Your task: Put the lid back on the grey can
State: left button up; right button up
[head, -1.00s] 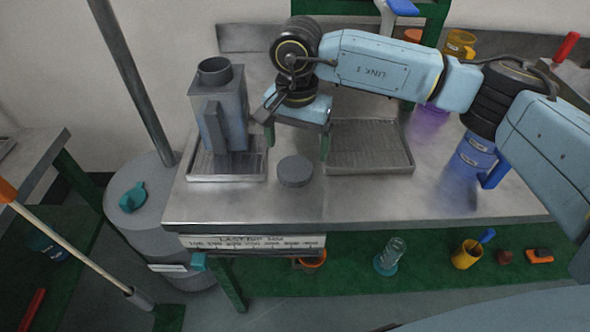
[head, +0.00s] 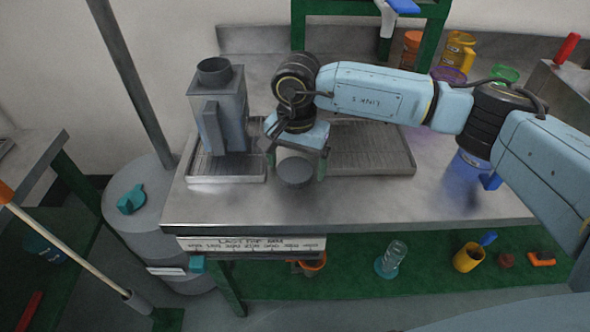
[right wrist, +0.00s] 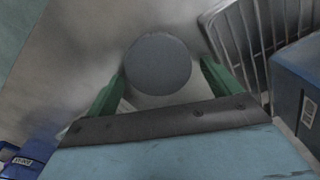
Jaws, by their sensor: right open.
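The grey can (head: 232,108) stands upright on a drip tray at the left of the metal counter, its round neck (head: 214,70) uncovered. The round grey lid (head: 296,171) lies on the counter to the right of the can. My right gripper (head: 297,160) is open and pointed down at the lid, partly covering it. In the right wrist view the lid (right wrist: 158,63) shows between the two green fingers of the gripper (right wrist: 161,72), with a gap at each side. Part of the can (right wrist: 297,88) shows at the right there. My left gripper is not in view.
The can's tray (head: 225,180) has a raised rim. A second ribbed tray (head: 390,160) lies behind and right of the gripper. A blue container (head: 474,160) stands farther right, and a grey drum (head: 150,232) stands left of the counter. The front counter strip is clear.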

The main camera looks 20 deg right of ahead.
aim_at(296, 166)
jog(key=shift+c, duration=0.3)
jog(key=c, duration=1)
jog(key=shift+r, duration=0.55)
pick_arm(q)
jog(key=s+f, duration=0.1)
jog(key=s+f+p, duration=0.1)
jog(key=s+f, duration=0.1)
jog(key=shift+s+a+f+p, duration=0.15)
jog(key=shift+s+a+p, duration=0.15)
jog(key=shift+p, duration=0.1)
pick_arm(e)
notch_tip(296, 166, up, 9)
jog(key=shift+f, duration=0.1)
